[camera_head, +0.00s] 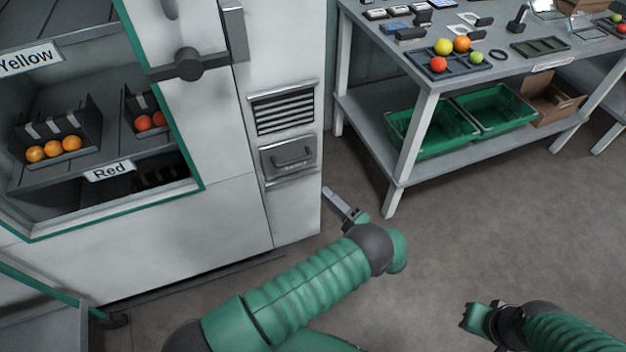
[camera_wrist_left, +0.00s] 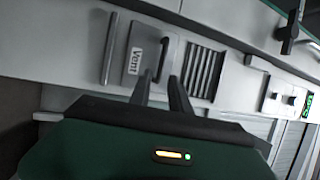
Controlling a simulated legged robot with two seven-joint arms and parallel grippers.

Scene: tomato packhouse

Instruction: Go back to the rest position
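My left gripper (camera_head: 338,203) is held out in front of the white cabinet, just right of its lower front in the head view.
The white cabinet (camera_head: 225,215) fills the left, with tomato boxes on its shelves and a handle (camera_head: 188,66) jutting out. A grey table (camera_head: 480,75) with tomatoes stands at the upper right, green crates (camera_head: 432,155) below it. The floor (camera_head: 480,225) at right is clear.

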